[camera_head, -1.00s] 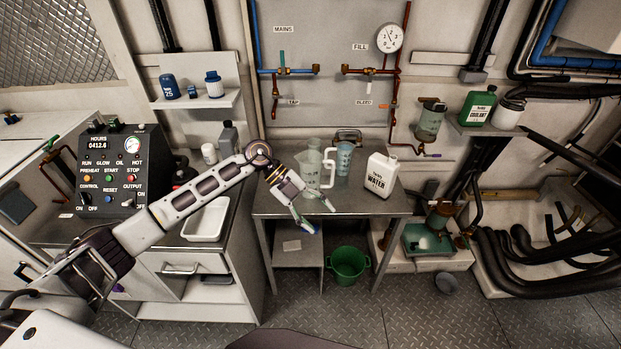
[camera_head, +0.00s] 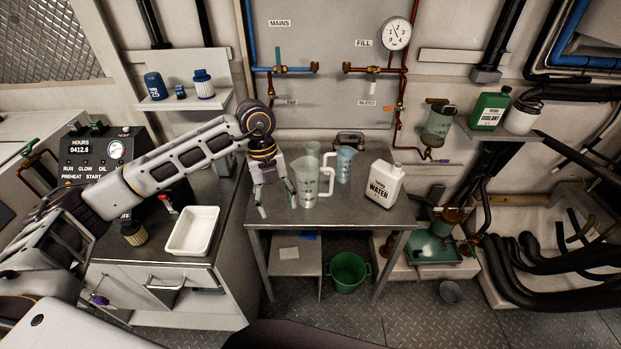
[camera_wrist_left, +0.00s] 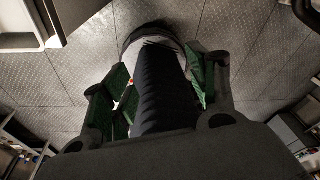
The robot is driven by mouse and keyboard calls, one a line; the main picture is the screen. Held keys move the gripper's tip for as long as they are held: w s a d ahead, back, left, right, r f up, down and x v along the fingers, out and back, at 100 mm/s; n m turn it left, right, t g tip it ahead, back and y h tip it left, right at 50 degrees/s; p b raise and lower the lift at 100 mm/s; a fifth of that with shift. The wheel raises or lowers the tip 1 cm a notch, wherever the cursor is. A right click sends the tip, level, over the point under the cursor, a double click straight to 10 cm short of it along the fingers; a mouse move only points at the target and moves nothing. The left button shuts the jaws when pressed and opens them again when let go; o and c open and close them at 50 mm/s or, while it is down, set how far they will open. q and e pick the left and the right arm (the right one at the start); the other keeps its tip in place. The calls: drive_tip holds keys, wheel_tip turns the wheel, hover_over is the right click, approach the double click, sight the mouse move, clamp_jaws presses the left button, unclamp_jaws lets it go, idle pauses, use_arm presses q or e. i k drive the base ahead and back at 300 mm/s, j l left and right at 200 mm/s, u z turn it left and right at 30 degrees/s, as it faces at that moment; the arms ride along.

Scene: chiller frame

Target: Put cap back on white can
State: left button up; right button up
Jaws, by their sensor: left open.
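The white can (camera_head: 384,186), lettered WATER, stands upright at the right of the metal table. A short pale neck or spout shows at its top; I cannot tell whether it is capped. I cannot make out a separate cap. My left gripper (camera_head: 277,207) points down over the table's left part, left of the clear jug and well apart from the can. Its fingers are open, and their green pads show in the left wrist view (camera_wrist_left: 158,90). A dark ribbed shape (camera_wrist_left: 160,90) shows between them there; I cannot tell what it is. My right gripper is not in view.
A clear jug (camera_head: 309,186) and a bluish cup (camera_head: 344,164) stand between my gripper and the can. The table's (camera_head: 340,215) front strip is clear. A white tray (camera_head: 193,232) lies on the left counter. A green bucket (camera_head: 347,272) stands on the floor.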

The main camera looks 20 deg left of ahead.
sight(384, 182)
drive_tip(key=i, duration=1.15)
